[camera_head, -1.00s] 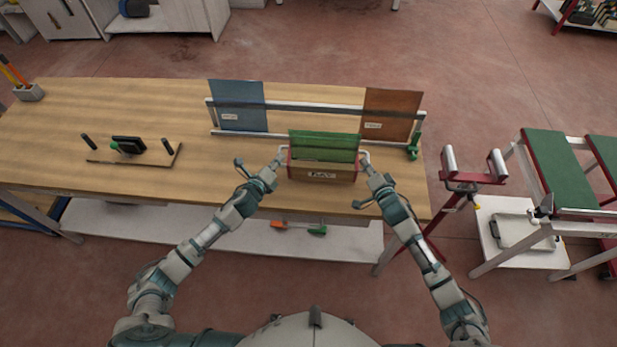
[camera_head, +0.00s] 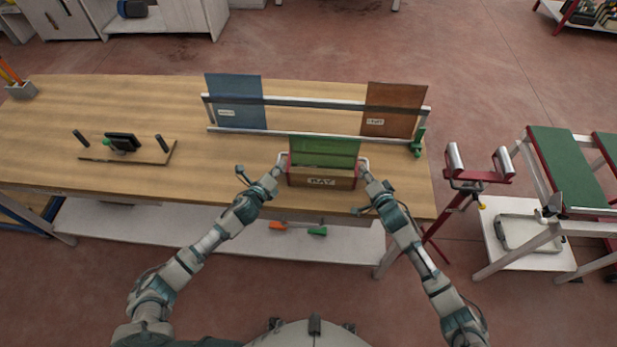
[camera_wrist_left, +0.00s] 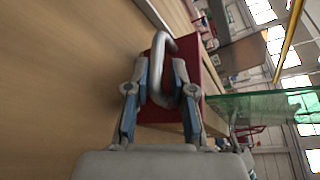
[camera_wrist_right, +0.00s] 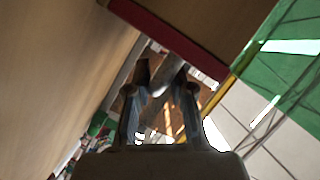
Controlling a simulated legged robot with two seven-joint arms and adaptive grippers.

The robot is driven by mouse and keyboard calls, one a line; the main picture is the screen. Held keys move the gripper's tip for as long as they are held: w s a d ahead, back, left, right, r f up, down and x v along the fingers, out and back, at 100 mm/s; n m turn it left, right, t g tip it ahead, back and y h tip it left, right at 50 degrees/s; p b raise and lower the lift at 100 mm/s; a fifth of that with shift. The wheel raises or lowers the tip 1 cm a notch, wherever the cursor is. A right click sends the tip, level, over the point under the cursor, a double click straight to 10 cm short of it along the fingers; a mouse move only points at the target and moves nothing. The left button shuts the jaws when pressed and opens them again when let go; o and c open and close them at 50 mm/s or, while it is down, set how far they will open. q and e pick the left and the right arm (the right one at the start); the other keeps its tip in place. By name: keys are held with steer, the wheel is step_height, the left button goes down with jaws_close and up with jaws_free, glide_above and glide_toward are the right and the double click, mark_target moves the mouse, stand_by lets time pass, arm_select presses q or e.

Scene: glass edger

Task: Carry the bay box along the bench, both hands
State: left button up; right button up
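The bay box (camera_head: 318,180), a wooden box with red ends, a BAY label and a green sheet (camera_head: 325,153) standing in it, is near the front edge of the bench (camera_head: 225,180). My left gripper (camera_head: 279,170) is at its left end. In the left wrist view my left fingers (camera_wrist_left: 160,85) are around the grey handle (camera_wrist_left: 166,45) on the red end. My right gripper (camera_head: 364,172) is at the right end, its fingers (camera_wrist_right: 161,78) around the other handle. I cannot tell whether the box touches the bench.
Behind the box is a rail rack (camera_head: 290,133) holding a blue panel (camera_head: 236,100) and a brown panel (camera_head: 391,109). A wooden jig (camera_head: 130,150) with black pegs sits to the left. Bench between is clear. A roller stand (camera_head: 479,176) is beyond the right edge.

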arm_select(q)
steer(key=shift+o, duration=0.9)
steer(key=shift+d+r, duration=0.1)
steer(key=shift+r, duration=0.05)
arm_select(e)
steer(key=shift+o, duration=0.9)
steer(key=shift+r, duration=0.2)
arm_select(q)
steer(key=shift+a, duration=0.2)
arm_select(e)
steer(key=shift+d, duration=0.1)
arm_select(q)
steer(key=v, duration=0.7)
steer(key=shift+s, duration=0.35)
steer(key=shift+s+a, duration=0.1)
arm_select(e)
steer(key=shift+s+d, duration=0.15)
steer(key=shift+s, duration=0.15)
steer(key=v, duration=1.1)
steer(key=shift+s+d+f, duration=0.1)
steer(key=shift+s+d, duration=0.05)
